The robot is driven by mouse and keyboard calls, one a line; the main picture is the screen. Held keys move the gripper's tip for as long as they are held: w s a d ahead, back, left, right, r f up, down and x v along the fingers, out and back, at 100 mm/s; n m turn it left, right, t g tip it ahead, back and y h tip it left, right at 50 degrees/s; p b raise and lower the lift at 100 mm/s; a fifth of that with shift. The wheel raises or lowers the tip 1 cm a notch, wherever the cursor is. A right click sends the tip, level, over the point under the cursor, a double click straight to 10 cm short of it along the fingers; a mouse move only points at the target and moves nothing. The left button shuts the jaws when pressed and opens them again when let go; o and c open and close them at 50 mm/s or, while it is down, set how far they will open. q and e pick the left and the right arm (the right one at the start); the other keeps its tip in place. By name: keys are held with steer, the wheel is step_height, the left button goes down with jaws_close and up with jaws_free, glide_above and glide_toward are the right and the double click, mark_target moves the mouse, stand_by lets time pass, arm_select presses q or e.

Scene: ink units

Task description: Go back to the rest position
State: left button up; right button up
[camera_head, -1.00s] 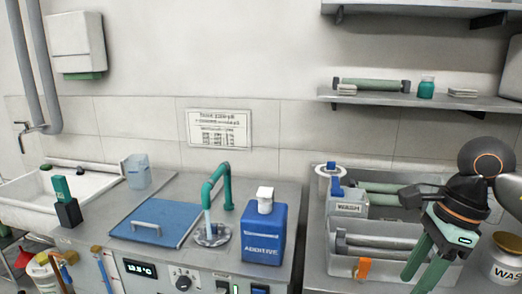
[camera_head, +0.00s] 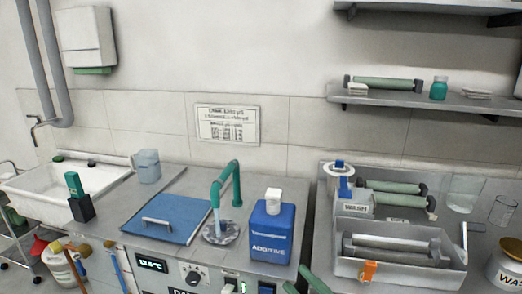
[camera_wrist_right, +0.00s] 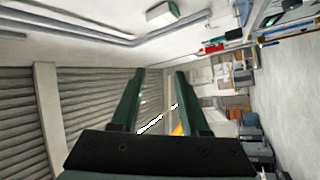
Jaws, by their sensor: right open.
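My right gripper (camera_head: 297,278) shows only as green fingertips at the bottom edge of the head view, in front of the bench and below the blue additive jug (camera_head: 271,230). In the right wrist view my right gripper (camera_wrist_right: 160,73) has its two green fingers apart, with nothing between them. That view looks out on the room, with a ribbed wall and a floor. My left gripper is in neither view.
A grey crate (camera_head: 348,269) holding rollers stands on the right bench, with glass beakers beside it. A teal tap (camera_head: 237,185) runs water near a blue lid (camera_head: 165,217). A white sink (camera_head: 62,190) is at left. A shelf (camera_head: 425,98) hangs above.

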steer(key=s+d+f+m+h+p, duration=0.1)
steer(key=s+d+f+m+h, duration=0.15)
steer(key=f+m+h, duration=0.4)
steer(key=s+d+f+m+h, duration=0.2)
steer(key=d+f+m+h, duration=0.2)
steer(key=f+m, duration=0.5)
steer(key=s+d+f+m+g+h, duration=0.2)
steer(key=s+f+g, duration=0.4)
steer(key=s+f, duration=0.6)
steer(key=shift+s+d+f+m+h+p, duration=0.25)
steer(key=shift+s+f+m+h+p, duration=0.15)
steer(key=shift+f+m, duration=0.35)
